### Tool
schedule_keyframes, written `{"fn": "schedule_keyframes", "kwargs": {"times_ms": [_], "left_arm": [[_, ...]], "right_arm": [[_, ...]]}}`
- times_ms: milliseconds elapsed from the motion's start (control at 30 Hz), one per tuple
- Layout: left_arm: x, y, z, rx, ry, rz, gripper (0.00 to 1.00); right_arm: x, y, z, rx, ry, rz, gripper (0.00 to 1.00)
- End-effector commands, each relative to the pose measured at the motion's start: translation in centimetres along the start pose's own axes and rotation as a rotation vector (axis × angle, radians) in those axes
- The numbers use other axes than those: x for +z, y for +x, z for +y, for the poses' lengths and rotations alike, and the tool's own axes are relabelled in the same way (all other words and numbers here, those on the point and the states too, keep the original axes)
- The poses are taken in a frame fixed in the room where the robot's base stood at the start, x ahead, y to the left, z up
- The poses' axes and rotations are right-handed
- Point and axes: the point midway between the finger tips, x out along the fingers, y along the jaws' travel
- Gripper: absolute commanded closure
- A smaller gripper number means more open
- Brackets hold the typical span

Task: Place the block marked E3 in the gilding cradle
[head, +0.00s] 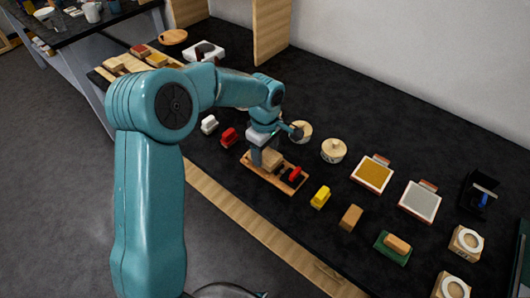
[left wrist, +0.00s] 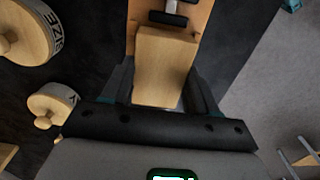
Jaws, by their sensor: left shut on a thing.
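A plain wooden block (head: 272,158) is at the wooden cradle (head: 273,178), at its left part in the head view. My left gripper (head: 262,156) is shut on this block from above. In the left wrist view the block (left wrist: 165,62) sits between the two dark fingers, over the cradle's orange board (left wrist: 203,18). No E3 marking shows on the faces I see. I cannot tell whether the block rests on the cradle or hangs just above it. A red piece (head: 295,173) is on the cradle's right part. My right gripper is not in view.
Small red (head: 229,137), white (head: 209,124) and yellow (head: 320,197) pieces stand near the cradle. Round lidded wooden pots, one a pot (head: 333,151), stand behind it. Framed gold (head: 372,174) and silver (head: 420,201) pads lie right. Dark bench surface is free between these things.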

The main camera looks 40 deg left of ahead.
Motion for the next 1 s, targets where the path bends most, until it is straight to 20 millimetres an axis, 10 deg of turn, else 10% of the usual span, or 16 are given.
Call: {"fn": "schedule_keyframes", "kwargs": {"times_ms": [467,500,567,1000], "left_arm": [[0.0,1.6,0.1,0.001,0.0,0.0,0.72],[0.0,1.5,0.1,0.001,0.0,0.0,0.35],[0.0,1.4,0.1,0.001,0.0,0.0,0.16],[0.0,0.0,0.1,0.004,0.0,0.001,0.16]], "right_arm": [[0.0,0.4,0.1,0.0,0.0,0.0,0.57],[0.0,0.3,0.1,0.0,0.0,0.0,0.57],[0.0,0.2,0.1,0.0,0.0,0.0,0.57],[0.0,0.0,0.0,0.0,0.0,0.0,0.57]]}}
